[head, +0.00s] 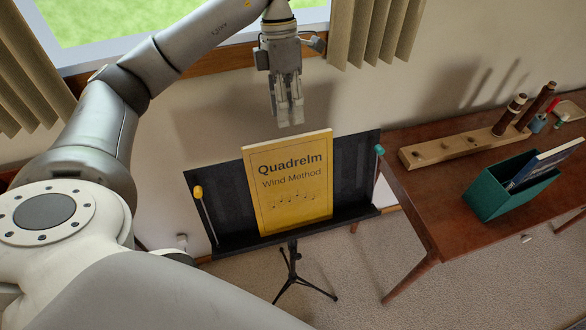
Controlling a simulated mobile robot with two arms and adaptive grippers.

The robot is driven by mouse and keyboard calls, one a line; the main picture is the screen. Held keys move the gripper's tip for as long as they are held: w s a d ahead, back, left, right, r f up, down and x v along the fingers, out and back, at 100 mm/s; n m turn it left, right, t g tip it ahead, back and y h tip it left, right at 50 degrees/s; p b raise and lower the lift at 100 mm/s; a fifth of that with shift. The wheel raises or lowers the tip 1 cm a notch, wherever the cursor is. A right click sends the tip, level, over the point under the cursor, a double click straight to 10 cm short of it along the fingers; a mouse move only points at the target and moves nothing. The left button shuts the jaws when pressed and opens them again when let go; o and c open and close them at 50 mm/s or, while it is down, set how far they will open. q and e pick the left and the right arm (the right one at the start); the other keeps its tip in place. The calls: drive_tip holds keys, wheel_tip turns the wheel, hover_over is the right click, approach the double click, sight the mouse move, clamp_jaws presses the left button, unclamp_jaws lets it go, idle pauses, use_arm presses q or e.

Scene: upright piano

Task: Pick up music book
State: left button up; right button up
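The music book (290,180) is yellow with the title "Quadrelm Wind Method" and printed notes. It leans upright on the black music stand (223,205), resting on its lower ledge. My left gripper (291,122) points down just above the book's top edge in the picture. Its fingers look close together with nothing seen between them, but I cannot tell whether they are open or shut. Whether they are directly over the book or behind it is unclear. My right gripper is not in view.
A mallet-like yellow-tipped stick (203,212) and a green-tipped one (378,165) stand at the stand's sides. A wooden table (420,205) at right holds a green box (490,195) with a book and a wooden block (450,148). Wall and window lie behind.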

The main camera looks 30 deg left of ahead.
sight(289, 138)
use_arm(q)
drive_tip(key=shift+s+d+f, duration=0.1)
drive_tip(key=shift+d+f, duration=0.05)
drive_tip(key=shift+f, duration=0.45)
drive_tip(key=shift+s+f+p, duration=0.1)
drive_tip(key=shift+f+p, duration=0.1)
drive_tip(key=shift+p, duration=0.1)
drive_tip(key=p+x, duration=0.2)
drive_tip(key=x, duration=0.2)
drive_tip(key=shift+f, duration=0.4)
drive_tip(key=shift+d, duration=0.1)
drive_tip(key=shift+c, duration=0.5)
clamp_jaws()
drive_tip(key=shift+r, duration=0.1)
